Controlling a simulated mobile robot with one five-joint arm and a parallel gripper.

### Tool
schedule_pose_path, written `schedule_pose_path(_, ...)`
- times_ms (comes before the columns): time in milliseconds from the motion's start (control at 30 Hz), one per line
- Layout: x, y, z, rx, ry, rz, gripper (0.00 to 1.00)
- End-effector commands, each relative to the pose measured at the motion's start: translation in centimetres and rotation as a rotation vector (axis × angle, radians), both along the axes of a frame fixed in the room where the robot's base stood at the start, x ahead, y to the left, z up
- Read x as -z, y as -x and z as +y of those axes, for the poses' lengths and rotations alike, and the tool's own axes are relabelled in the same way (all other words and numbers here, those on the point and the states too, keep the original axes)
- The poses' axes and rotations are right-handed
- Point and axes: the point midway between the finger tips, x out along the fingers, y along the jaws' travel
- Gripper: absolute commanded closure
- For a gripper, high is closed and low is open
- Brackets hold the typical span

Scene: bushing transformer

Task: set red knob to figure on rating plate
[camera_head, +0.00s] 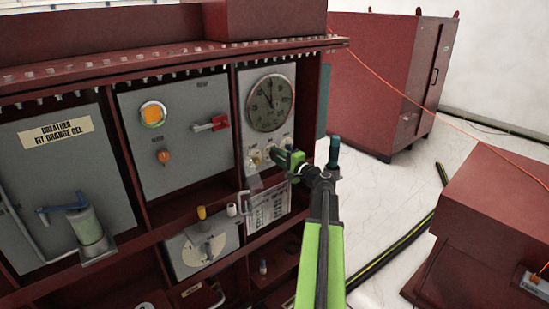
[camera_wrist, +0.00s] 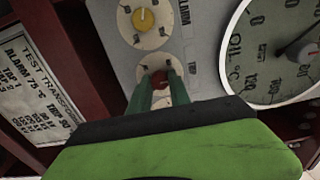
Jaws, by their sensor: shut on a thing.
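The red knob (camera_wrist: 160,78) sits on a round pale dial (camera_wrist: 150,66) below the big gauge on a grey panel. My gripper (camera_wrist: 160,88) is shut on the red knob, one green finger on each side. In the head view my gripper (camera_head: 275,154) reaches the panel under the gauge and hides the red knob. The dial's lower part is hidden by the fingers, and I cannot read the knob's setting. The rating plate (camera_wrist: 35,90) shows at the left of the wrist view, headed "TEST TRANSFORMER", with "ALARM 75" legible and a "TRIP" line too unclear to read. The rating plate (camera_head: 268,209) hangs below the panel in the head view.
A yellow knob (camera_wrist: 143,19) on its own dial, marked "ALARM", is close to the red one. The gauge (camera_head: 270,102) is above my gripper. A red-handled switch (camera_head: 212,124) and an orange knob (camera_head: 163,157) are on the panel to the left.

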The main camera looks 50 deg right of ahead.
Motion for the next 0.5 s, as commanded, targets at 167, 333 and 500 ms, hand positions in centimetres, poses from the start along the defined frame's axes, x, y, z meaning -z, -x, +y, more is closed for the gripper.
schedule_pose_path(167, -0.22, -0.11, -0.14, 0.003, 0.01, -0.005, 1.0)
schedule_pose_path(333, -0.22, -0.09, -0.15, 0.003, 0.011, -0.005, 1.0)
schedule_pose_path(500, -0.22, -0.07, -0.17, 0.004, 0.01, -0.005, 0.76)
